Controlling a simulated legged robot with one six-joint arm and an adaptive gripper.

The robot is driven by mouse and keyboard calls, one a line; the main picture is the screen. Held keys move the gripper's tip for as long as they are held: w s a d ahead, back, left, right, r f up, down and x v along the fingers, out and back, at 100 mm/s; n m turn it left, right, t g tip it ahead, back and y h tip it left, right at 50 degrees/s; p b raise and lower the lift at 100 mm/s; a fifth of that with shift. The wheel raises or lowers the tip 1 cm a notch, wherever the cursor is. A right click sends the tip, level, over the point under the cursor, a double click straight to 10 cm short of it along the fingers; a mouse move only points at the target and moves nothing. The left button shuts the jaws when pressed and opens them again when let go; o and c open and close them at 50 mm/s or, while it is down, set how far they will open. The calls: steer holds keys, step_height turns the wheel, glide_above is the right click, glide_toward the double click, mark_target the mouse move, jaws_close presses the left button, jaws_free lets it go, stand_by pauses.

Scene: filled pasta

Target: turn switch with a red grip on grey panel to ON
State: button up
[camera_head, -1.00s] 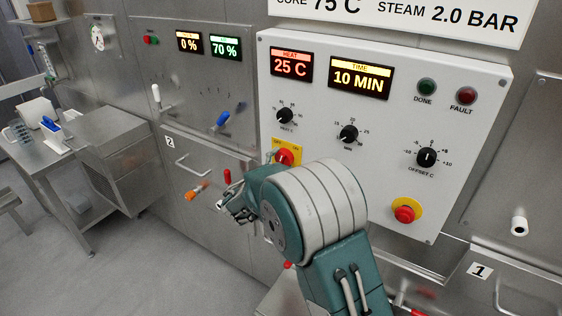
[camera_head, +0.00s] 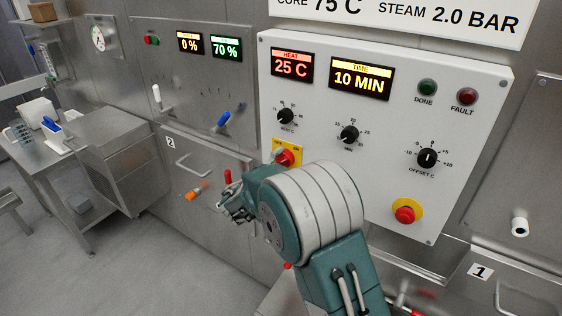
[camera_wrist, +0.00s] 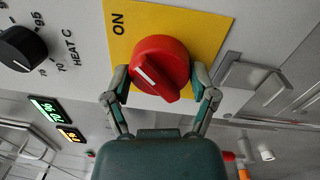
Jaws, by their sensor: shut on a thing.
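The red switch grip (camera_wrist: 162,62) sits on a yellow plate (camera_wrist: 200,20) with the word ON at its upper left in the wrist view. A white mark on the grip lies slanted and does not point straight at ON. My gripper (camera_wrist: 161,84) is shut on the red grip, one finger on each side. In the head view the red grip (camera_head: 287,158) and yellow plate (camera_head: 278,146) are at the lower left of the pale grey panel (camera_head: 390,190). My forearm hides much of the gripper there.
The panel also bears a black HEAT knob (camera_head: 285,116), which shows beside the plate in the wrist view (camera_wrist: 22,48), and a red button (camera_head: 404,215) on a yellow ring. Left are a blue lever (camera_head: 222,119) and a drawer handle (camera_head: 194,168). Open floor lies left.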

steer(key=shift+f, duration=0.25)
steer(key=o, duration=1)
steer(key=shift+r, duration=0.1)
steer(key=shift+s+a, duration=0.1)
steer(key=shift+s, duration=0.05)
steer(key=v, duration=1.1)
steer(key=shift+s+a, duration=0.15)
steer(key=shift+s, duration=0.15)
